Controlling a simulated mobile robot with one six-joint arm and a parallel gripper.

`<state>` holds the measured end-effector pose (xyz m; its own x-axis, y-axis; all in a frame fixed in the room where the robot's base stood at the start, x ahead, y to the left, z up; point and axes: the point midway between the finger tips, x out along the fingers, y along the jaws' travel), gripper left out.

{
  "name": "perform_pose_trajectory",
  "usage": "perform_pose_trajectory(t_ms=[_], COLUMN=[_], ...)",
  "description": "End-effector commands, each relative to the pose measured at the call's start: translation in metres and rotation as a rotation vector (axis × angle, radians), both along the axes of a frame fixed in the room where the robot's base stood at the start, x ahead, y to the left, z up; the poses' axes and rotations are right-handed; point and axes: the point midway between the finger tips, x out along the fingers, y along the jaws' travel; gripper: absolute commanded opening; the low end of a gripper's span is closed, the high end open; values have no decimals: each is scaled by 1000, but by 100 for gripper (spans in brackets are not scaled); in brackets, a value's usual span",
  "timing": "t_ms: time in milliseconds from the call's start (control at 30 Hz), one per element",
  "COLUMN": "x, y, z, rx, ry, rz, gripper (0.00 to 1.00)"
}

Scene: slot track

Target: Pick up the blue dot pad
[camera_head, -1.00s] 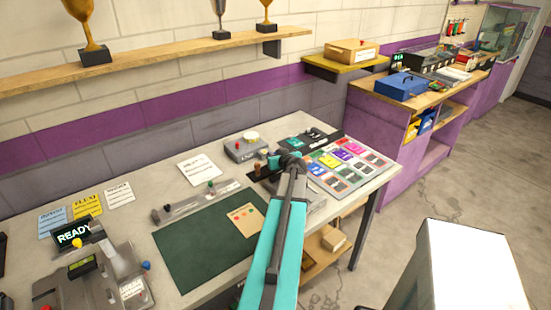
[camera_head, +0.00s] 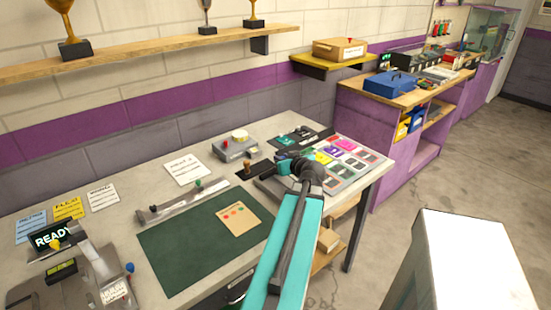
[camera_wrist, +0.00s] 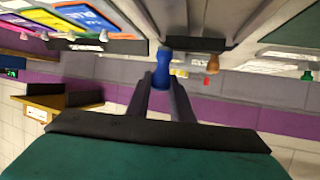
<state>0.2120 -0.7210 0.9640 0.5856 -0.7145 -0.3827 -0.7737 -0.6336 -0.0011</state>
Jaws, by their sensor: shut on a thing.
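My gripper (camera_wrist: 163,88) is shut on a small blue knob-shaped piece (camera_wrist: 163,67), seen between the fingertips in the wrist view. Whether this is the whole blue dot pad or a handle on it, I cannot tell. In the head view my gripper's end (camera_head: 296,160) is over the right part of the grey bench, and the held piece is not clear there. A blue card-like panel (camera_wrist: 90,18) shows in a rack at the upper left of the wrist view, beside orange and green ones.
A rack of coloured panels (camera_head: 345,160) lies at the bench's right end. A brown peg (camera_head: 248,165) and a grey box with red and white knobs (camera_head: 236,147) stand near my gripper. A dark green mat (camera_head: 180,255) lies in front left. A purple cabinet (camera_head: 370,140) stands beyond.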

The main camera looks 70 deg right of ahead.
Motion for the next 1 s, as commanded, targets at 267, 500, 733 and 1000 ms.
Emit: perform_pose_trajectory(t_ms=[267,500,733,1000], x=[-26,-31,-31,-31], y=[20,22,21,21], z=[2,4,4,4], rx=[-1,0,0,0], ry=[0,0,0,0], rz=[-1,1,1,1], gripper=[0,0,0,0])
